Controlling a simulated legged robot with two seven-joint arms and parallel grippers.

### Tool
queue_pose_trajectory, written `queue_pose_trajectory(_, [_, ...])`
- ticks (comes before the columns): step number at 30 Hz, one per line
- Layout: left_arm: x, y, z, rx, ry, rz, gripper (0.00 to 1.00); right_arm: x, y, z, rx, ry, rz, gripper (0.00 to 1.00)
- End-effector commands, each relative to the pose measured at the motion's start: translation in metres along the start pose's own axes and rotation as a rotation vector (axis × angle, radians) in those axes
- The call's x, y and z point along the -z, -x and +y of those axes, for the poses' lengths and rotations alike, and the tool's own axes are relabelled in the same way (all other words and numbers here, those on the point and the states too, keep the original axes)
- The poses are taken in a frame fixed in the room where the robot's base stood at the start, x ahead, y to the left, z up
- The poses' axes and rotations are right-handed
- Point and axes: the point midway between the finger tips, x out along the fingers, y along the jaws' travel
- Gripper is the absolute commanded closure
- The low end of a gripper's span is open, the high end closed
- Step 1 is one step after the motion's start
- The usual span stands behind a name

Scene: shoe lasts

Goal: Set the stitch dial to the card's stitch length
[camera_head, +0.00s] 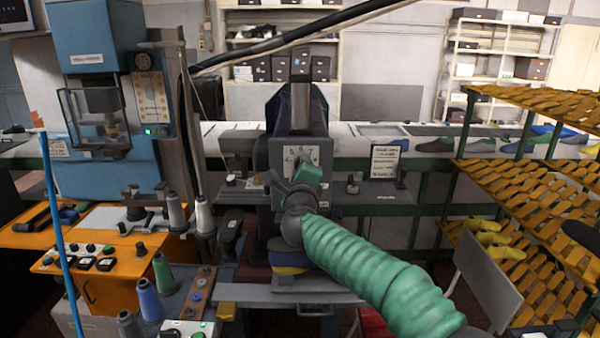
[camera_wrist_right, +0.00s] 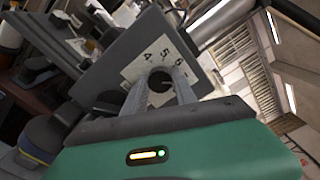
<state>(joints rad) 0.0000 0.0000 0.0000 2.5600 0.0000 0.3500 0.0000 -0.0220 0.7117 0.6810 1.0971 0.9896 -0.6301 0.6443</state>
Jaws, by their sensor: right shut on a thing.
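The stitch dial has a white face (camera_head: 290,153) on the front of a grey machine box. In the right wrist view the face (camera_wrist_right: 134,70) shows the digits 4, 5 and 6 around a round black knob (camera_wrist_right: 160,81). My right gripper (camera_wrist_right: 158,88) has one finger on each side of the knob and is shut on it. In the head view my right gripper (camera_head: 305,160) covers part of the dial, and the pointer cannot be read. The card (camera_head: 385,161) is a white sheet with dark print on a stand right of the dial; its text is too small to read. My left gripper is not in view.
A blue machine (camera_head: 105,90) stands at the left, above an orange bench (camera_head: 100,225) with buttons. Thread cones (camera_head: 163,275) stand at the lower left. A rack (camera_head: 500,190) of yellow shoe lasts fills the right. A grey shelf (camera_head: 350,195) runs below the card.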

Motion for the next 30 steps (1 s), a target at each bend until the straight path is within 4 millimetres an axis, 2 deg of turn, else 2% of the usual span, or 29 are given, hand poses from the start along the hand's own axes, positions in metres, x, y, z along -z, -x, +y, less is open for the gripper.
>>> queue_pose_trajectory(1, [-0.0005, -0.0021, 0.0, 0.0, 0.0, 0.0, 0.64, 0.0036, -0.0009, 0.0113, -0.017, -0.007, 0.005, 1.0])
queue_pose_trajectory(15, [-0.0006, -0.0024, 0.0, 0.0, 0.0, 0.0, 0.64, 0.003, -0.0013, 0.0116, -0.018, -0.019, 0.005, 1.0])
queue_pose_trajectory(16, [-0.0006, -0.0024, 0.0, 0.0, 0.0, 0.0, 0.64, 0.003, -0.0013, 0.0116, -0.018, -0.018, 0.005, 0.63])
queue_pose_trajectory(20, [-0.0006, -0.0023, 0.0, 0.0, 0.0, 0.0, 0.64, 0.0023, -0.0013, 0.0098, -0.015, -0.018, 0.004, 0.46])
queue_pose_trajectory(30, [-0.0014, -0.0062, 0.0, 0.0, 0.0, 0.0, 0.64, 0.0006, 0.0054, 0.005, -0.006, -0.018, 0.0, 0.45])
